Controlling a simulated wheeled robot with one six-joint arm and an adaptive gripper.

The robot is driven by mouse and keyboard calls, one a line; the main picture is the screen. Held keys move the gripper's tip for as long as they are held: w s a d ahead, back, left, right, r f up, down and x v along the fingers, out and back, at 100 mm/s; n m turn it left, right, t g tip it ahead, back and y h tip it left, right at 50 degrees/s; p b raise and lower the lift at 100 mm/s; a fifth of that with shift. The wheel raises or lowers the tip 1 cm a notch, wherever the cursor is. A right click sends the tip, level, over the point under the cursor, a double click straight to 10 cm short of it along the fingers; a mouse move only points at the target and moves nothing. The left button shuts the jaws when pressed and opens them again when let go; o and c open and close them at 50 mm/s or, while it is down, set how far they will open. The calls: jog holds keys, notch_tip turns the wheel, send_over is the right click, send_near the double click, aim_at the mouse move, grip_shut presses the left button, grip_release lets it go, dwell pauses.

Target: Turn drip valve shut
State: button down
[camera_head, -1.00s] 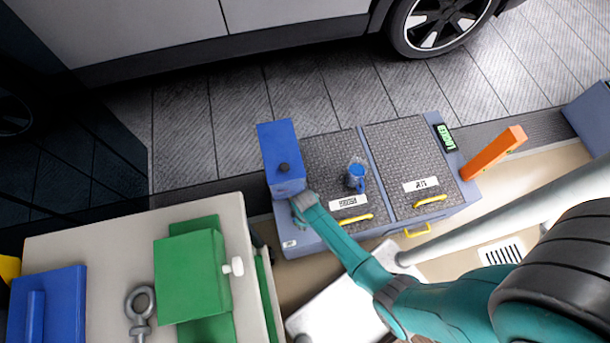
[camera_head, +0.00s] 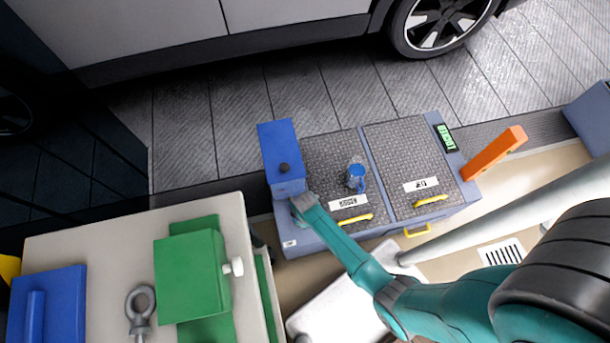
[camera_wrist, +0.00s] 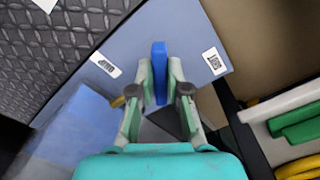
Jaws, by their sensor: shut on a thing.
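My gripper (camera_head: 299,206) is at the front lower end of a tall blue box with a black cap (camera_head: 280,158). In the wrist view, my gripper (camera_wrist: 160,70) has its two fingers closed on a thin blue upright lever (camera_wrist: 159,68), which I take to be the drip valve's handle. The lever stands between the fingertips, in front of the blue-grey front of the bench. The valve body is hidden behind the fingers, and the lever cannot be made out in the head view. A small brass-coloured piece (camera_wrist: 117,102) shows beside the left finger.
The bench top has two dark textured lids (camera_head: 405,160) with yellow handles (camera_head: 355,219). A blue mug (camera_head: 356,176) stands on the left lid. An orange bar (camera_head: 494,153) sticks up at right. A beige table with a green box (camera_head: 192,275) stands at lower left.

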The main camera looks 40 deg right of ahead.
jog(key=m, duration=0.1)
jog(key=a+m, duration=0.1)
jog(key=m, duration=0.3)
jog(key=shift+s+a, duration=0.3)
jog(key=m, duration=0.2)
jog(key=a+m, duration=0.1)
jog(key=m, duration=0.2)
jog(key=shift+w+a+m, duration=0.1)
jog(key=shift+a+m, duration=0.2)
jog(key=c, duration=1.2)
grip_release()
jog(key=shift+o, duration=0.3)
notch_tip(320, 180, up, 12)
